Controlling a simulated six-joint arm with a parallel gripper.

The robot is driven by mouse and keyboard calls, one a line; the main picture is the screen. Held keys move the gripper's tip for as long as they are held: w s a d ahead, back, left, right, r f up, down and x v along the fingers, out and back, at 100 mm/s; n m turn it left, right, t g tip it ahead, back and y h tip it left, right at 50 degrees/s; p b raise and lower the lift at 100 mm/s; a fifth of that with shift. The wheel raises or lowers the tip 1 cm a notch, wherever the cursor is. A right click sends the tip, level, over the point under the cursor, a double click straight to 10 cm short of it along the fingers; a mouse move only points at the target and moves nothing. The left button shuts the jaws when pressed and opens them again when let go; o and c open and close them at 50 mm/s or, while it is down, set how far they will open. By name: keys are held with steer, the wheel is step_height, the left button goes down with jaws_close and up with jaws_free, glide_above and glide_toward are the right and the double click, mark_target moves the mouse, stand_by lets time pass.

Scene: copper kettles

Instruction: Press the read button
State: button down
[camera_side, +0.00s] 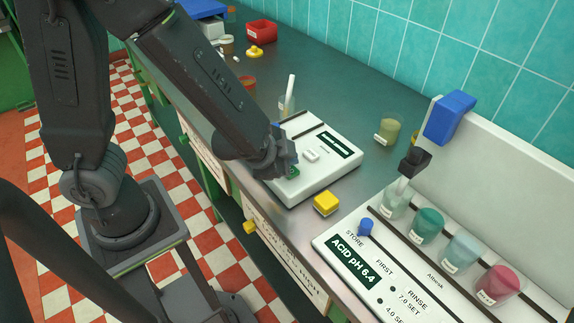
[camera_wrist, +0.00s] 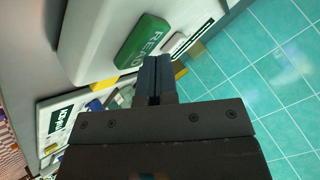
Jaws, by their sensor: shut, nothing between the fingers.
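The green read button (camera_wrist: 143,40), lettered READ, is on the white meter box (camera_wrist: 95,30) in the wrist view. In the side view the button (camera_side: 293,172) is a small green patch beside my fingers, partly hidden by them. The meter box (camera_side: 335,172) lies on the steel bench with a dark display and a small pale button (camera_side: 311,155). My gripper (camera_side: 284,166) is shut and empty, pointing down over the box's near left part. In the wrist view its closed fingertips (camera_wrist: 156,62) appear close beside the green button. Contact cannot be told.
A yellow block (camera_side: 326,203) sits just in front of the meter. A white station (camera_side: 335,240) with coloured cups, a blue knob (camera_side: 366,226) and an "ACID pH 6.4" sign stands at right. A beaker holding a white stick (camera_side: 290,88) stands behind the meter.

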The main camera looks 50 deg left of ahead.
steer(key=shift+f, duration=0.25)
steer(key=shift+r, duration=0.1)
stand_by(0.4)
steer(key=shift+r, duration=0.75)
steer(key=shift+r, duration=2.55)
